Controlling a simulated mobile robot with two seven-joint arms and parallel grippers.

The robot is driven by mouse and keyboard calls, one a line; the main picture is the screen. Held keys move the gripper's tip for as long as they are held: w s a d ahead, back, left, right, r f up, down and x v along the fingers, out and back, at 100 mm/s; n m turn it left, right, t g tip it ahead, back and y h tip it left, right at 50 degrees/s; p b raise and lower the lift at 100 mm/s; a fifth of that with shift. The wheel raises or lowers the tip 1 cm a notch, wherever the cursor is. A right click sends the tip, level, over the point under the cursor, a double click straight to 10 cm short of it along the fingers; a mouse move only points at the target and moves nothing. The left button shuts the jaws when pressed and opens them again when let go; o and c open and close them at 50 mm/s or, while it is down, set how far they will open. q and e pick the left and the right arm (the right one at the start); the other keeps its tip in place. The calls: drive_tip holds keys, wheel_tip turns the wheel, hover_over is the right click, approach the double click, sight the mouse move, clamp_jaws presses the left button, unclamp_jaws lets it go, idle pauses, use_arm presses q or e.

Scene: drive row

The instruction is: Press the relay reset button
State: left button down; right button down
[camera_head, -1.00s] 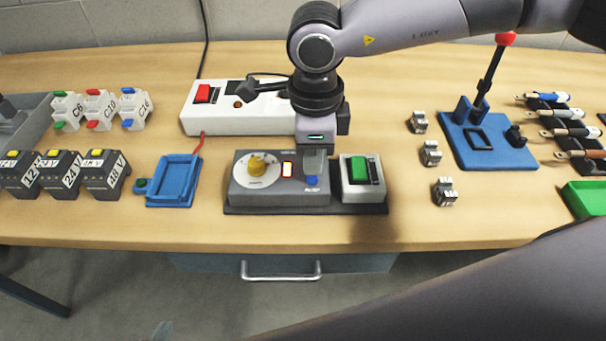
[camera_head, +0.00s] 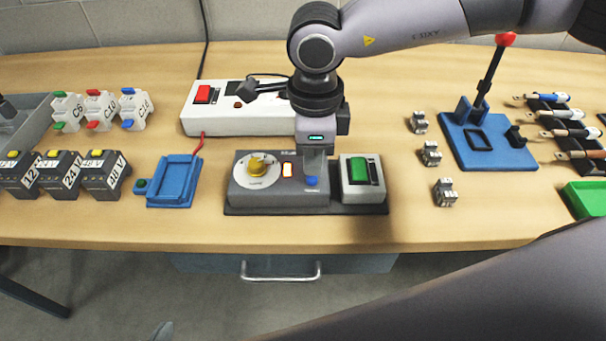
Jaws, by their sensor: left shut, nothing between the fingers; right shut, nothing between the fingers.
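The grey relay unit (camera_head: 238,195) stands on a dark base plate at the front middle of the table. It has a yellow dial (camera_head: 256,167), a lit window with a red frame (camera_head: 288,170) and a small blue button (camera_head: 311,181) at its right. My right gripper (camera_head: 313,172) points straight down over this button, shut and empty. Its fingertips hide the back of the button. I cannot tell whether they touch it. My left gripper is not recognisable in this view.
A green rocker switch (camera_head: 359,169) sits right of the blue button. Behind is a white power strip (camera_head: 230,122) with a red switch. A blue tray (camera_head: 173,182) lies left, and a blue stand (camera_head: 485,150) right. Bare wood lies in front of the relay.

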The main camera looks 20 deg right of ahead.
drive_tip(key=shift+f, duration=0.2)
idle(0.5)
drive_tip(key=shift+f+b, duration=0.9)
drive_tip(key=shift+b, duration=0.1)
drive_tip(key=shift+r, duration=0.15)
wheel_tip(320, 180, up, 8)
drive_tip(key=p, duration=0.4)
idle(1.0)
